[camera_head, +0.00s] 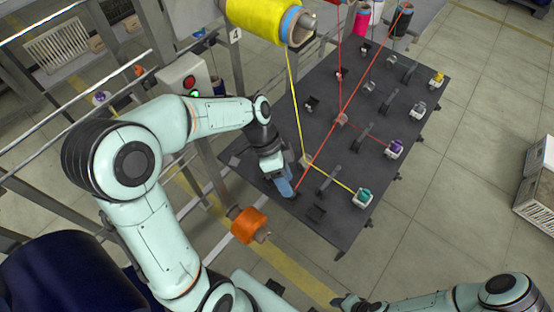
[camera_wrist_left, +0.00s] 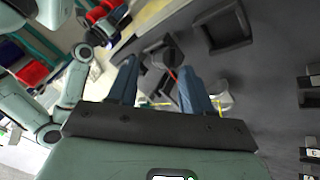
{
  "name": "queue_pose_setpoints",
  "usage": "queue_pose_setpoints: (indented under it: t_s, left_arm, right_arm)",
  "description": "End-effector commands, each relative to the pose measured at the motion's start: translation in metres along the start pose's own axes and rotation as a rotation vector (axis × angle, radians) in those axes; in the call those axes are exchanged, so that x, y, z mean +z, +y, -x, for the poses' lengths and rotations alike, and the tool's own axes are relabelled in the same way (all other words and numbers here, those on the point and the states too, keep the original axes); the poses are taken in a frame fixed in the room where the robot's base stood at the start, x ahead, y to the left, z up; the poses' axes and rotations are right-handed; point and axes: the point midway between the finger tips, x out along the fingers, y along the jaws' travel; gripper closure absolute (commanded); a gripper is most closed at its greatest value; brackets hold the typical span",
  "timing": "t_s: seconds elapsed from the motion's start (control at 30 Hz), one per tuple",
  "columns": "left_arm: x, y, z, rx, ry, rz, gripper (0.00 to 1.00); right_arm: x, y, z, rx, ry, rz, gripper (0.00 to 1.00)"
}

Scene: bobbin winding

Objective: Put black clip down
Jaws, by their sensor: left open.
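My left gripper (camera_head: 284,187) is low over the near-left part of the dark winding board (camera_head: 330,240). Its blue fingers also show apart in the left wrist view (camera_wrist_left: 160,85), open. A dark piece that looks like the black clip (camera_wrist_left: 163,55) is just beyond and between the fingertips, with a red thread at it. In the head view the clip is mostly hidden by the gripper, where the red thread ends. I cannot tell whether it touches the board. My right gripper (camera_head: 345,301) is at the bottom edge, too small to read.
A black square holder (camera_head: 316,213) stands close to the left gripper. A yellow thread runs to a teal bobbin (camera_head: 363,195). A purple bobbin (camera_head: 394,148) stands farther right. A yellow spool (camera_head: 262,20) hangs above, and an orange spool (camera_head: 249,225) is beside the board.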

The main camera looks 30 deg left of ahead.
Motion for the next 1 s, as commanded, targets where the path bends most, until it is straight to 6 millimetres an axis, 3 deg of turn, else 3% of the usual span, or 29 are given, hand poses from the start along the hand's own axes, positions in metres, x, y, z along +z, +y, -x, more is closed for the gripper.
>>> queue_pose_setpoints:
  t_s: [0.3,0.5,1.0]
  left_arm:
    - [0.0,-0.001,0.071,-0.006,0.002,0.001,0.5]
    - [0.0,0.0,0.1,-0.003,0.001,0.001,0.5]
    - [0.001,0.0,0.108,-0.001,0.0,0.001,0.5]
  right_arm:
    - [-0.005,-0.005,0.008,-0.002,0.007,0.003,0.57]
    - [-0.007,-0.007,0.012,-0.003,0.01,0.004,0.57]
    - [-0.007,-0.007,0.012,-0.004,0.01,0.004,0.57]
